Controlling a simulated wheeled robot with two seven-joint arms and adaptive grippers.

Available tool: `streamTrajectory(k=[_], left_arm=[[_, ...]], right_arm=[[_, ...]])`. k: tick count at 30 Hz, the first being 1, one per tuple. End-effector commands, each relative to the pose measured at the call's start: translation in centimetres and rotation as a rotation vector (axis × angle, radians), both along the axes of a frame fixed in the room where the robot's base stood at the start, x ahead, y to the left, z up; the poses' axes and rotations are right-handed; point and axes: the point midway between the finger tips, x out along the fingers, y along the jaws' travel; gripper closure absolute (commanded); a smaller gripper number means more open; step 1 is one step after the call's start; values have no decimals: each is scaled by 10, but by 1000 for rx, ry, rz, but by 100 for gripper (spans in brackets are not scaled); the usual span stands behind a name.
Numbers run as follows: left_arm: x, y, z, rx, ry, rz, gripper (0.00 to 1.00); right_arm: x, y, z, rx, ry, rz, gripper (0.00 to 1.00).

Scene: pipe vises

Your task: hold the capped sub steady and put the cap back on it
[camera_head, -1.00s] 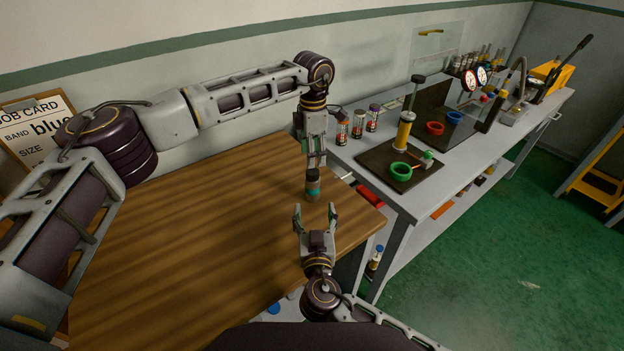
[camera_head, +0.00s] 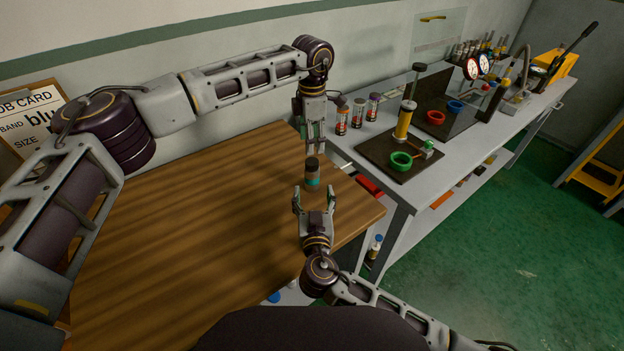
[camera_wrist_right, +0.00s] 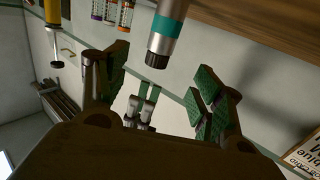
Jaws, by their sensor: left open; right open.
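The sub (camera_head: 312,180) stands upright on the wooden table near its far right part, a short cylinder with a teal band, grey body and dark top (camera_head: 312,162). In the right wrist view the sub (camera_wrist_right: 166,42) has a ridged dark end (camera_wrist_right: 157,60); I cannot tell whether that end is a separate cap. My left gripper (camera_head: 316,148) is open, pointing down just behind and above the sub, apparently apart from it. My right gripper (camera_head: 314,190) is open just in front of the sub, fingers spread either side, not closed on it; it also shows in the wrist view (camera_wrist_right: 160,92).
The wooden table (camera_head: 190,230) is clear to the left. The grey bench (camera_head: 400,200) at right holds several banded bottles (camera_head: 357,112), a dark mat (camera_head: 372,163) with a yellow cylinder (camera_head: 404,121) and green ring (camera_head: 400,160), and gauges (camera_head: 477,66). A job card (camera_head: 28,122) reads blue.

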Motion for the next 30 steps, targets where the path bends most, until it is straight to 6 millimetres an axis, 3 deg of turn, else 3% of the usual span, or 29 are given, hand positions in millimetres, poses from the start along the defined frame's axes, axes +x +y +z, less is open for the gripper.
streamTrajectory(k=[30], left_arm=[[0,0,0,0,0,0,46]], right_arm=[[92,4,-4,-1,-2,0,33]])
